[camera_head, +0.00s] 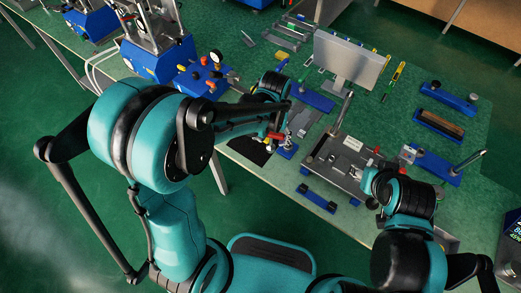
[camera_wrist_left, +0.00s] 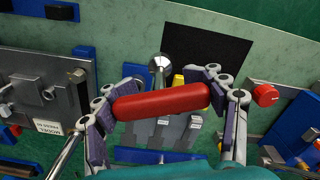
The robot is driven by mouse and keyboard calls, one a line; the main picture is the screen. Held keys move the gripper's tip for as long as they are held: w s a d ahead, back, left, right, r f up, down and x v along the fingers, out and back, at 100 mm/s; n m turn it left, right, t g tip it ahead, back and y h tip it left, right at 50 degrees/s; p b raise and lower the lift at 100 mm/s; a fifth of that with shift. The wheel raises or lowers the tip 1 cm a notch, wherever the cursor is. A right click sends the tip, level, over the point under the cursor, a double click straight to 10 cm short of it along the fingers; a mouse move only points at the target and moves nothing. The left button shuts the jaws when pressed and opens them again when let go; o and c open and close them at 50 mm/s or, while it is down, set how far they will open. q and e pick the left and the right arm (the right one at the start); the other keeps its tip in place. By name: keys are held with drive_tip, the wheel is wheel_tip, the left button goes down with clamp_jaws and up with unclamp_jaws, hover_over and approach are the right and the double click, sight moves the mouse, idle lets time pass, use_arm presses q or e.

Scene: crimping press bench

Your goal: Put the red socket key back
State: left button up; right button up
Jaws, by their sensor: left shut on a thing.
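The red socket key (camera_wrist_left: 160,101) lies across the middle of the left wrist view, its red handle between the two finger pads. My left gripper (camera_wrist_left: 160,98) is shut on that handle. In the head view the red key (camera_head: 277,136) shows small under my left gripper (camera_head: 278,122), above the bench near a small blue holder (camera_head: 287,151). In the left wrist view, grey blocks (camera_wrist_left: 168,132) on a blue base lie behind and below the handle.
A grey fixture plate (camera_head: 340,166) with a white label and upright rods stands right of the key. A black mat (camera_head: 248,149) lies to the left. A monitor (camera_head: 350,58) stands behind. In the left wrist view a red knob (camera_wrist_left: 265,95) is close to the right finger.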

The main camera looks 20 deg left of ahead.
use_arm(q)
drive_tip(key=shift+s+a+f+b, duration=0.1)
drive_tip(key=shift+a+f+b, duration=0.4)
drive_tip(key=shift+f, duration=0.5)
drive_tip(key=shift+a+f+b, duration=0.35)
drive_tip(key=shift+a+f, duration=0.2)
drive_tip(key=shift+f, duration=0.4)
drive_tip(key=shift+s+a+f+b, duration=0.1)
drive_tip(key=shift+a+f+b, duration=0.4)
drive_tip(key=shift+f, duration=0.5)
drive_tip(key=shift+f, duration=0.1)
drive_tip(key=o, duration=1.3)
